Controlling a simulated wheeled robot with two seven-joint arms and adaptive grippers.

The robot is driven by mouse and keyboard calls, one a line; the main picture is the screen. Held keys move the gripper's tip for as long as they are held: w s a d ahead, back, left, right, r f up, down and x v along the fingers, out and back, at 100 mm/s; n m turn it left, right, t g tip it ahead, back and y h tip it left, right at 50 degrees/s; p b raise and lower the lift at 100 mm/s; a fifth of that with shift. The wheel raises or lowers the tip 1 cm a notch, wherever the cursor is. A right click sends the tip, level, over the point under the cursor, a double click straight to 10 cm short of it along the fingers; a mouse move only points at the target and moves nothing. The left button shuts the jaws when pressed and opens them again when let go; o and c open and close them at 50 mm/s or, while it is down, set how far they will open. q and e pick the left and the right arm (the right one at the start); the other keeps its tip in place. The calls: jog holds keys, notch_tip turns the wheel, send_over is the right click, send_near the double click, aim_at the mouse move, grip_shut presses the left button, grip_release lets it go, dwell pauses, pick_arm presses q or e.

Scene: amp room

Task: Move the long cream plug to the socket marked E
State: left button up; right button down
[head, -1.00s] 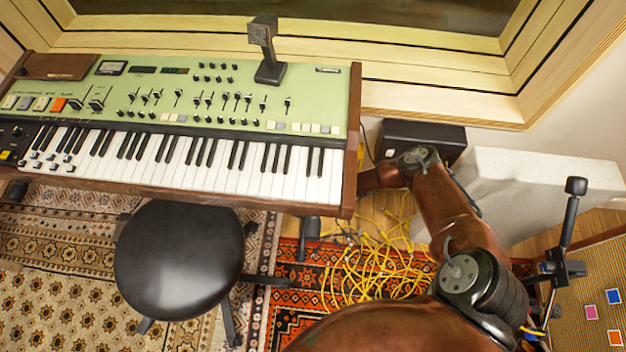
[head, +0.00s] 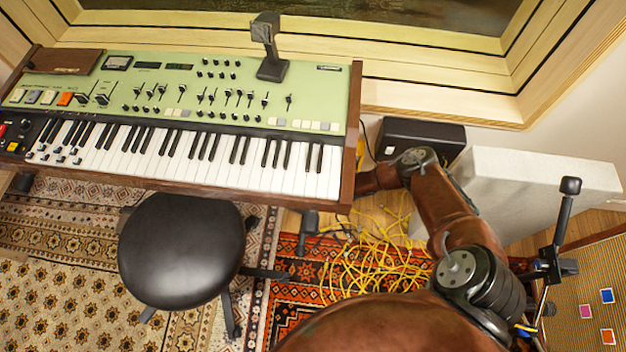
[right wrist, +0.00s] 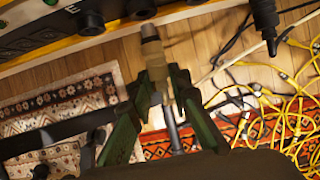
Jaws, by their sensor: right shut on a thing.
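In the right wrist view my right gripper (right wrist: 160,88) has its green fingers shut on the long cream plug (right wrist: 156,65). The plug's grey metal tip points up in the picture, toward a dark panel (right wrist: 40,48) with a yellow edge. In the head view my right arm reaches behind the keyboard's right end, which hides the gripper. My left gripper is out of view.
The green keyboard (head: 200,85) stands below the window, with a black stool (head: 182,250) before it. Yellow cables (head: 375,262) lie tangled on the floor. A black box (head: 425,138) and a pale slab (head: 530,185) stand right. A black plug (right wrist: 265,22) hangs near the panel.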

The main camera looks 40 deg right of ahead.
jog(key=shift+s+a, duration=0.1)
jog(key=shift+a, duration=0.05)
dwell(0.3)
jog(key=shift+s+a+p, duration=0.9)
jog(key=shift+a+p, duration=0.05)
jog(key=shift+a, duration=0.1)
